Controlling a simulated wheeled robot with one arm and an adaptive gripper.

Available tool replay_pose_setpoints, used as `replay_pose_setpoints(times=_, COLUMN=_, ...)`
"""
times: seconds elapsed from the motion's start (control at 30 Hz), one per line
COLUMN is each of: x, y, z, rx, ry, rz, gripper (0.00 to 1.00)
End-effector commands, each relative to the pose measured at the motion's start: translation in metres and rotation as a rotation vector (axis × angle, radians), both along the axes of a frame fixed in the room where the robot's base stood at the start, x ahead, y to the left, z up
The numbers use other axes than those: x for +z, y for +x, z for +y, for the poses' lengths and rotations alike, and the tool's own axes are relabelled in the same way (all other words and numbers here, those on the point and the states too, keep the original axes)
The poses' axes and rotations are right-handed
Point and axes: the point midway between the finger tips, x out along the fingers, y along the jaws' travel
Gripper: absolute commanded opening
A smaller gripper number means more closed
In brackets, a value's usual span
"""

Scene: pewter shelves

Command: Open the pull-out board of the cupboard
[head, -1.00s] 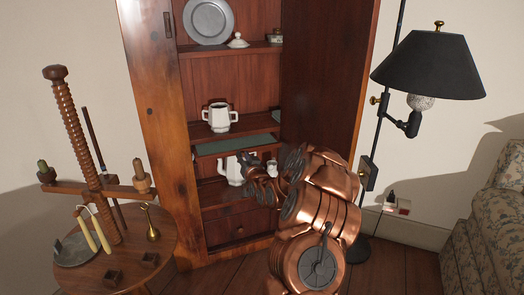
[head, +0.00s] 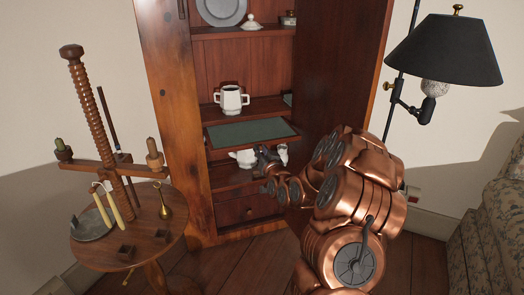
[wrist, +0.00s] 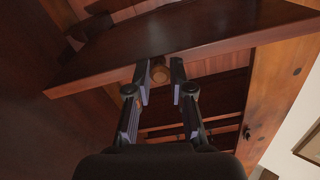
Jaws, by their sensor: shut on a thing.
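The cupboard (head: 183,150) stands open in the head view. Its pull-out board (head: 250,132), with a green top, sticks out level below a shelf. In the wrist view the dark underside of the board (wrist: 200,32) spans the top. My gripper (head: 262,158) is at the board's front edge in the head view, largely hidden by my own arm. In the wrist view my gripper (wrist: 160,80) has its fingers on both sides of a round wooden knob (wrist: 160,72), shut on it. The knob is hidden in the head view.
A white two-handled cup (head: 231,99) stands on the shelf above the board, and white ware (head: 243,157) below it. The open door (head: 338,65) is right of my gripper. A round table (head: 150,240) is at left, a lamp (head: 445,50) at right.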

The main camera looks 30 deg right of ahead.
Motion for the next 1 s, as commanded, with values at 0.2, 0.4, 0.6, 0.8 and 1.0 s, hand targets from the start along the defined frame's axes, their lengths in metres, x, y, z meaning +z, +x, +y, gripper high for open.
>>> replay_pose_setpoints(times=0.2, x=-0.002, y=0.000, z=0.000, rx=0.000, ry=0.002, rz=0.003, gripper=0.31)
replay_pose_setpoints(times=0.4, x=-0.001, y=0.000, z=-0.001, rx=-0.002, ry=0.001, rz=0.001, gripper=0.47)
replay_pose_setpoints(times=0.6, x=0.000, y=-0.001, z=-0.002, rx=-0.003, ry=0.000, rz=0.001, gripper=0.47)
replay_pose_setpoints(times=0.8, x=0.000, y=-0.007, z=-0.001, rx=-0.004, ry=0.000, rz=0.000, gripper=0.47)
replay_pose_setpoints(times=1.0, x=0.001, y=-0.029, z=0.004, rx=-0.004, ry=0.001, rz=-0.001, gripper=0.47)
